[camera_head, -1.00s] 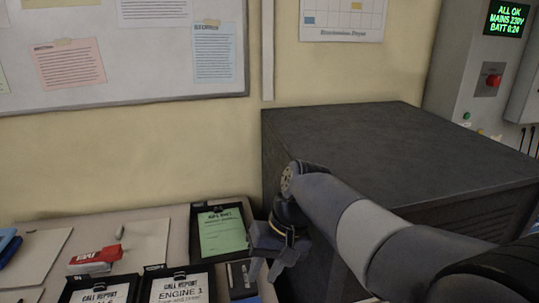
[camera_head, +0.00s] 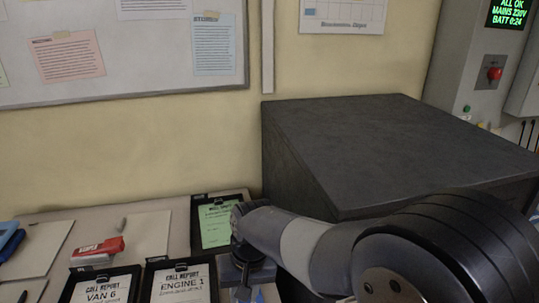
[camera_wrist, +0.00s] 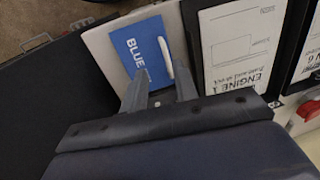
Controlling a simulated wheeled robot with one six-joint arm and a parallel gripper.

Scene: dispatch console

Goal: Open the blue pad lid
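The blue pad lid (camera_wrist: 138,46), marked BLUE in white, lies over a pale grey base (camera_wrist: 103,43) in the wrist view. A small white bar (camera_wrist: 166,58) stands at its right edge. My gripper (camera_wrist: 159,82) has its two fingers apart with nothing between them. The fingertips overlap the lid's near edge in this view, just short of the white bar; I cannot tell if they touch. In the head view my gripper (camera_head: 243,272) is at the table's right end, and my arm hides most of the pad.
The ENGINE 1 clipboard (camera_wrist: 240,45) lies close beside the pad. The VAN 6 clipboard (camera_head: 100,286), a green-sheet clipboard (camera_head: 217,224) and a red stapler (camera_head: 98,249) are on the table. A dark cabinet (camera_head: 370,145) stands to the right.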

